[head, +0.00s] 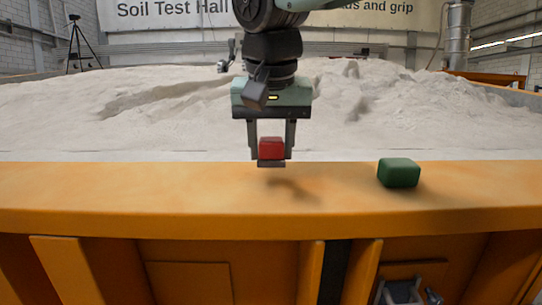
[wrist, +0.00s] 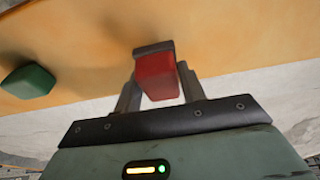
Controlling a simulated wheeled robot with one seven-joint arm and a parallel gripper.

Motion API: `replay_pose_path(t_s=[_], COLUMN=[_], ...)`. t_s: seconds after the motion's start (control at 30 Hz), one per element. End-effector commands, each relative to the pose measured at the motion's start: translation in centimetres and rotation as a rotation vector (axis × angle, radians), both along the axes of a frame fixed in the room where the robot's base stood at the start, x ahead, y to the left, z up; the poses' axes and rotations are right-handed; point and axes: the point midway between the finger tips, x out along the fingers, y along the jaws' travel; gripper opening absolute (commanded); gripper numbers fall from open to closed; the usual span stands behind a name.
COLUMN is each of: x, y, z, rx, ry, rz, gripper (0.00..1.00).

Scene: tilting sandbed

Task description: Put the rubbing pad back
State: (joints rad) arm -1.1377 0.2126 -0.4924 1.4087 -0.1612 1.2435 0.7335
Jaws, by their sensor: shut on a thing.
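A red block (head: 271,147) with a dark grey strip (head: 271,163) along its lower end is between the fingers of my gripper (head: 271,155). I take this to be the rubbing pad, though its label or rubbing face does not show. My gripper is shut on it and points down over the orange ledge. A shadow on the ledge suggests it hangs a little above the surface. In the wrist view the red block (wrist: 157,76) sits between the fingers, with the grey strip (wrist: 153,48) across its far end.
A green block (head: 399,173) rests on the orange ledge (head: 120,190), to the right of my gripper. The ledge to the left is clear. Pale sand (head: 170,115) fills the bed behind it. A metal fixture (head: 402,292) shows low at the front right.

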Motion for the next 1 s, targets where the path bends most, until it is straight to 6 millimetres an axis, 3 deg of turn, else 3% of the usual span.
replay_pose_path(t_s=[0.2,0.6,0.63,0.7,1.0], x=[0.0,0.0,0.0,0.0,0.0], y=[0.0,0.0,0.0,0.0,0.0], z=[-2.4,-3.1,-3.0,-2.9,-2.8], rx=[0.0,0.0,0.0,0.0,0.0], ry=[0.001,0.0,0.0,0.0,0.0], rz=[0.001,0.0,0.0,0.0,0.001], gripper=[0.22,0.22,0.43,0.62,0.62])
